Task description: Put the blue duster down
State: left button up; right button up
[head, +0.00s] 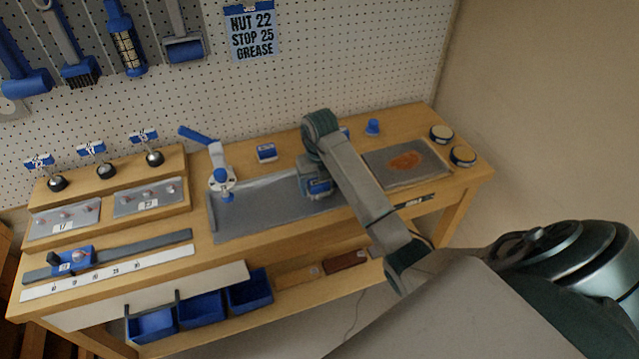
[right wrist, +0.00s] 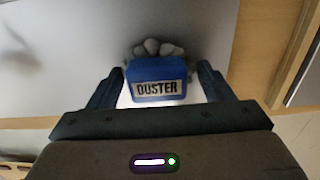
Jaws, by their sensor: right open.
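The blue duster (right wrist: 157,70) shows in the right wrist view, with a block marked DUSTER and grey tufts behind it. It rests on a smooth grey surface. My right gripper (right wrist: 161,76) is open, with one finger on each side of the block and a narrow gap visible beside it. In the head view my right gripper (head: 316,176) is low over the grey mat (head: 265,205) in the middle of the bench. It partly hides the duster (head: 319,187) there. My left gripper is not in view.
A blue-handled clamp (head: 221,178) stands left of my right gripper. A grey tray with a rust-coloured patch (head: 440,170) and two round tins (head: 462,156) lie to the right. Blue bins (head: 250,290) sit below the bench front.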

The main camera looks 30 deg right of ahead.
aim_at(319, 182)
jog(key=shift+r, duration=0.2)
pick_arm(q)
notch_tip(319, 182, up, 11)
jog(key=p, duration=1.1)
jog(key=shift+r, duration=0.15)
pick_arm(e)
notch_tip(319, 182, up, 12)
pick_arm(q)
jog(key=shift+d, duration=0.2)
pick_arm(e)
jog(key=shift+a, duration=0.1)
